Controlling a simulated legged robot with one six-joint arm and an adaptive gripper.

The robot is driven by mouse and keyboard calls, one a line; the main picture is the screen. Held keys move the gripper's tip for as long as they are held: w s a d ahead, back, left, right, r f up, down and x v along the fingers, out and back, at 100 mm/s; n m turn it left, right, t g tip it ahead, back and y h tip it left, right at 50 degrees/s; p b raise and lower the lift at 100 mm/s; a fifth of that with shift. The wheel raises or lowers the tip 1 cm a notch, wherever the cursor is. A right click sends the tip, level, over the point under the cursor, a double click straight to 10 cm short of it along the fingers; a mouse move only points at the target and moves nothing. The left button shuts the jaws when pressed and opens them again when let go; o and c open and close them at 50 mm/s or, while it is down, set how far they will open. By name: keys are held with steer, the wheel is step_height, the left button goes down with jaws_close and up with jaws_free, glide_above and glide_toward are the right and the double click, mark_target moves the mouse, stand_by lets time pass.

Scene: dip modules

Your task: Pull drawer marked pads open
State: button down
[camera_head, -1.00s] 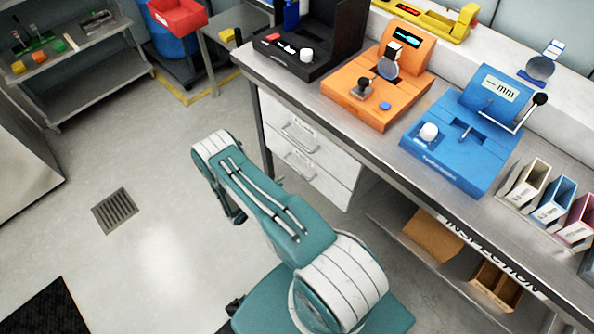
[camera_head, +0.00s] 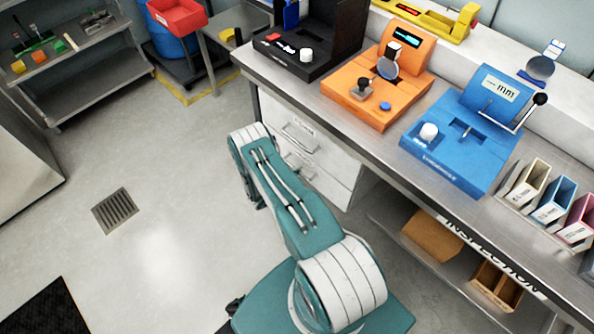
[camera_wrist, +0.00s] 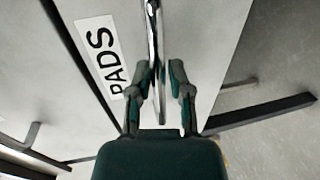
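A pale drawer front with a white label reading PADS (camera_wrist: 101,57) fills the upper left of the wrist view. Its metal bar handle (camera_wrist: 154,30) runs down the middle of that view. My gripper (camera_wrist: 160,72) is open, with one finger on each side of the handle, and gaps show beside the bar. In the head view, a white drawer unit under the bench has an upper drawer (camera_head: 330,147) and a lower one, partly behind my arm. Both look shut. The labels there are too small to read, and my gripper is hidden by my arm.
The metal bench (camera_head: 352,133) above carries black, orange (camera_head: 372,102) and blue (camera_head: 458,150) devices. A lower shelf with brown boxes (camera_head: 432,236) is to the right. Open floor with a drain grate (camera_head: 115,211) lies left of the drawers.

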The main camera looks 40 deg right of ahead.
steer(key=shift+a, duration=0.1)
steer(key=f+v, duration=0.3)
steer(key=v, duration=1.1)
steer(key=a+f+v, duration=0.1)
steer(key=f+v, duration=0.2)
steer(key=v, duration=1.2)
steer(key=shift+a, duration=0.35)
steer(key=shift+s+f, duration=0.1)
steer(key=c, duration=0.7)
jaws_free()
